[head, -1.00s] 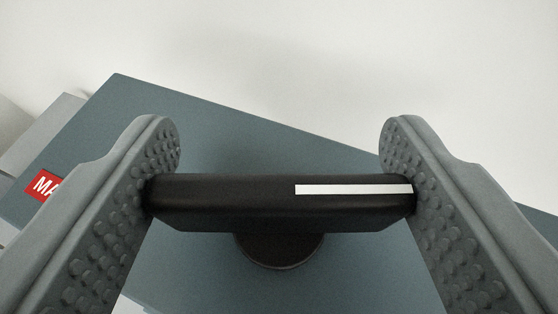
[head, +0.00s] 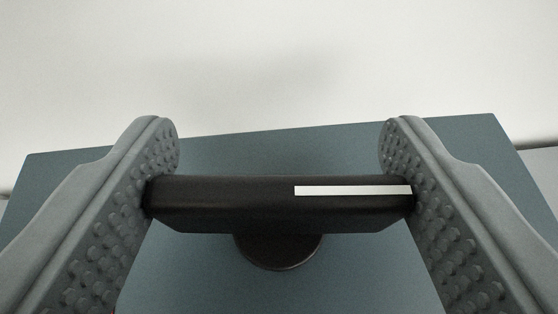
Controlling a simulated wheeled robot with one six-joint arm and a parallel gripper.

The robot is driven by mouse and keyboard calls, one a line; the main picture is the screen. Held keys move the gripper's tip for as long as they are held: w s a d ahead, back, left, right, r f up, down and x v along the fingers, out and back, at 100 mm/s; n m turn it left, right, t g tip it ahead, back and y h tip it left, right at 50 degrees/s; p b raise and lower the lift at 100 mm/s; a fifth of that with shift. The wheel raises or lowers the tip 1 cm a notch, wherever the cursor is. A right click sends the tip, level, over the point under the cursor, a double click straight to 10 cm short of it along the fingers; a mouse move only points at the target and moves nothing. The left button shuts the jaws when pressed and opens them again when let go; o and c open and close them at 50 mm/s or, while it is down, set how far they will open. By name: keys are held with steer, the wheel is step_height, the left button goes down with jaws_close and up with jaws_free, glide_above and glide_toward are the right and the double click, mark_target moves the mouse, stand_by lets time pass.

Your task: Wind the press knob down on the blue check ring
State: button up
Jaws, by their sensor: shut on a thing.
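The press knob (head: 230,205) is a black bar with a white stripe on its right half. It lies level across the middle of the head view, above a round dark hub (head: 279,252). My gripper (head: 280,198) is shut on the knob, with one grey studded finger pressed against each end of the bar. The blue check ring is not in view.
A blue-grey panel (head: 270,155) of the machine spreads out behind and below the knob. Its far edge runs across the picture with a pale wall (head: 280,60) beyond. Pale surfaces show past its left and right corners.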

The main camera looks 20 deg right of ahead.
steer(key=shift+f+m+g+h, duration=0.1)
steer(key=shift+m+g+h, duration=0.5)
steer(key=shift+m+h, duration=0.8)
steer(key=shift+h, duration=0.1)
steer(key=o, duration=1)
steer(key=shift+a, duration=0.1)
steer(key=v, duration=1.7)
steer(key=shift+a+r, duration=0.1)
steer(key=shift+r, duration=0.15)
steer(key=shift+s, duration=0.15)
